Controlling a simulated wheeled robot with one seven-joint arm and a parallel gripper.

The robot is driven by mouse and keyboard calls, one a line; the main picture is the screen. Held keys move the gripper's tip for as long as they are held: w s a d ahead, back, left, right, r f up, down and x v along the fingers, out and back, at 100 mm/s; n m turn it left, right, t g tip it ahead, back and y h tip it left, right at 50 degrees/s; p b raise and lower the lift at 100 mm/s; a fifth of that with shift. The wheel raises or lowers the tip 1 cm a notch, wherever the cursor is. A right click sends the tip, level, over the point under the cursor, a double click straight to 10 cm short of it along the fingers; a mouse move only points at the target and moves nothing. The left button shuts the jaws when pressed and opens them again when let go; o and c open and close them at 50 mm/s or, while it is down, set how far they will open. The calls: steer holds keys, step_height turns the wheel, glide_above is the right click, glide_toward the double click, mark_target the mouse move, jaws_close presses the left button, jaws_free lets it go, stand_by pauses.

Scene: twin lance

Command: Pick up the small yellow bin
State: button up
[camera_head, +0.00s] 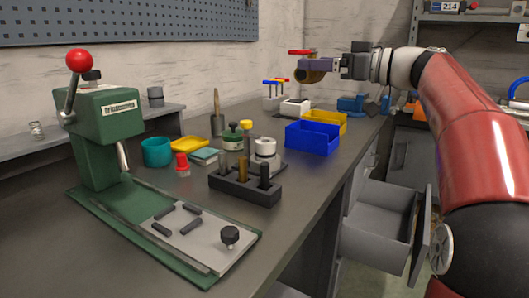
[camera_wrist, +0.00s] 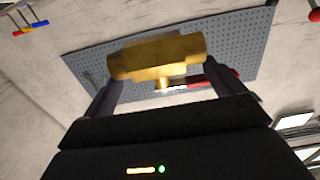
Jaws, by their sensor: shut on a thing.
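A yellow bin (camera_head: 332,117) stands on the workbench, just behind a blue bin that hides part of it. My gripper (camera_head: 318,66) is in the air above the back of the bench, higher than the yellow bin and apart from it. It is shut on a brass valve (camera_head: 311,76) with a red lever handle (camera_head: 299,52). In the wrist view the brass valve (camera_wrist: 157,57) lies across my two fingers, and part of the red handle (camera_wrist: 222,76) shows behind it. The yellow bin does not show in the wrist view.
The blue bin (camera_head: 313,138) sits nearer the bench edge. A black holder block (camera_head: 244,187), a teal cup (camera_head: 156,152), a shallow yellow tray (camera_head: 189,144) and a green press (camera_head: 104,130) stand to the left. An open drawer (camera_head: 378,220) juts out below the bench at right.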

step_height(320, 180, down, 20)
steer(key=shift+s+d+r+b, duration=0.1)
steer(key=shift+b, duration=0.5)
steer(key=shift+b, duration=0.3)
steer(key=o, duration=1)
